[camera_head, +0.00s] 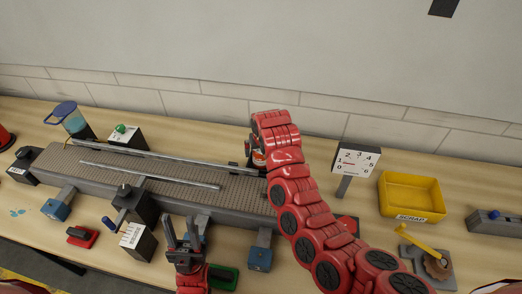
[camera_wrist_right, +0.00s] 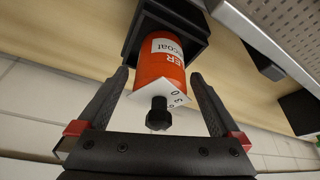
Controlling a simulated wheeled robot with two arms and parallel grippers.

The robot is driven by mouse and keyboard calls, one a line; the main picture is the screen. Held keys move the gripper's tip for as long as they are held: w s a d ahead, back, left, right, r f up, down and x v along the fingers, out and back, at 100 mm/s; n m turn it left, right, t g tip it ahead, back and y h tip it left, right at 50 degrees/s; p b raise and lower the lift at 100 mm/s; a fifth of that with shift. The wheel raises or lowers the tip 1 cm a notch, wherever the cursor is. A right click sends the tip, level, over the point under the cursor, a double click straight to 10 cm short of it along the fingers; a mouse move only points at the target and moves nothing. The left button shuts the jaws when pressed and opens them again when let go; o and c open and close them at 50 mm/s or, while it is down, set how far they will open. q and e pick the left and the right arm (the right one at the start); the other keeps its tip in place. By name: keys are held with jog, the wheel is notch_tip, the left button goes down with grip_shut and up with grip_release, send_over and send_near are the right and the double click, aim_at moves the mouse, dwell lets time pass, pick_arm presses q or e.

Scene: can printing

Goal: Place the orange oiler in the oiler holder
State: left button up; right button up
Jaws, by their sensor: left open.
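An orange can (camera_wrist_right: 161,66) with a white label reading "ER" and "coat" stands in a square black holder (camera_wrist_right: 190,17) in the right wrist view. It also shows beside my right arm in the head view (camera_head: 259,158). I cannot confirm that it is the oiler. My right gripper (camera_wrist_right: 160,76) is open, its fingers spread on either side of the can, apart from it. A red-orange thing (camera_head: 5,137) on a dark base is cut by the left edge; I cannot tell what it is. My left gripper (camera_head: 182,224) is open and empty, in front of the conveyor.
A grey conveyor (camera_head: 180,178) with metal rails (camera_head: 150,174) crosses the table. A blue jug (camera_head: 68,116) stands behind it. A number sign (camera_head: 356,160), a yellow scrap bin (camera_head: 410,192) and a yellow-handled crank (camera_head: 422,241) are at the right. The wall is close behind.

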jog(key=shift+s+r+p, duration=0.15)
jog(key=shift+r+p, duration=0.3)
jog(key=shift+r, duration=0.2)
jog(key=p+v, duration=0.3)
jog(key=v, duration=0.8)
jog(key=shift+d+f, duration=0.1)
